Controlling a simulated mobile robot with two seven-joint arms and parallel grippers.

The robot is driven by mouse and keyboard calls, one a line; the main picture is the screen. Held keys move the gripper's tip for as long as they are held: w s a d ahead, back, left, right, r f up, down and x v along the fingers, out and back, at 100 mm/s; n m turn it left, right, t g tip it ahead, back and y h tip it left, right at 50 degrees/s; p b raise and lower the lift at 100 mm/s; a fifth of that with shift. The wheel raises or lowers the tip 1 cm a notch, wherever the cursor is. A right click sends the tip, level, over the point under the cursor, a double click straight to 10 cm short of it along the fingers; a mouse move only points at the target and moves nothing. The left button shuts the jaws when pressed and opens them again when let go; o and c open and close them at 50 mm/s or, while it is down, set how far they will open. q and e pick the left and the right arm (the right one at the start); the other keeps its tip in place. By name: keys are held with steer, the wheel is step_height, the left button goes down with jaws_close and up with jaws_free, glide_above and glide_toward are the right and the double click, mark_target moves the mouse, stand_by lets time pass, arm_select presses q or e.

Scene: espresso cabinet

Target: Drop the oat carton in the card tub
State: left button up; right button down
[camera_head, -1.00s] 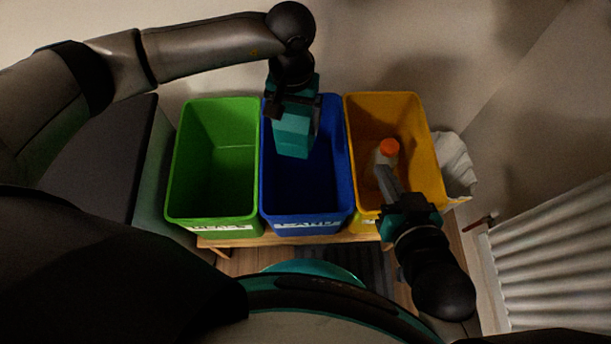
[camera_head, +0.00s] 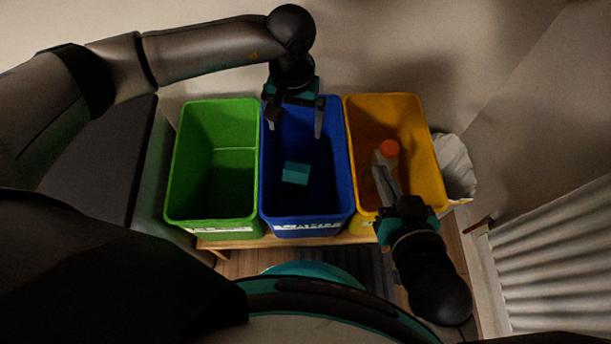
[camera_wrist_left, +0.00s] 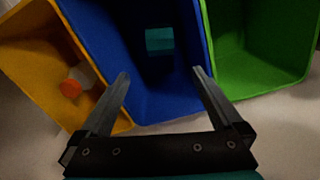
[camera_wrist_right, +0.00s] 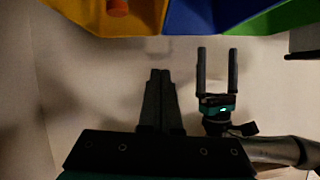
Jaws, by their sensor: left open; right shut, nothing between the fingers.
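The teal oat carton (camera_head: 296,173) is down inside the blue card tub (camera_head: 335,205), apart from both grippers. It also shows in the left wrist view (camera_wrist_left: 160,41), within the blue walls. I cannot tell whether it rests on the bottom or is still falling. My left gripper (camera_head: 294,132) is open and empty above the back part of the blue tub, fingers pointing down. My right gripper (camera_head: 384,178) is shut and empty over the yellow tub (camera_head: 425,150). In the right wrist view its fingers (camera_wrist_right: 160,74) are together.
A green tub (camera_head: 190,165) stands left of the blue one. The yellow tub on the right holds a bottle with an orange cap (camera_head: 389,148). A wooden stand (camera_head: 285,240) carries the tubs. A white bag (camera_head: 455,165) and a radiator (camera_head: 555,250) are further right.

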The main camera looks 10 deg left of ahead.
arm_select(q)
step_height(320, 180, up, 7)
steer(key=p, duration=0.3)
steer(key=shift+r, duration=0.15)
arm_select(e)
steer(key=s+d+g+h, duration=0.3)
steer(key=d+g, duration=0.2)
steer(key=d, duration=0.1)
steer(key=shift+s+d+f+g, duration=0.25)
steer(key=shift+d+f+g, duration=0.1)
steer(key=shift+d+g, duration=0.05)
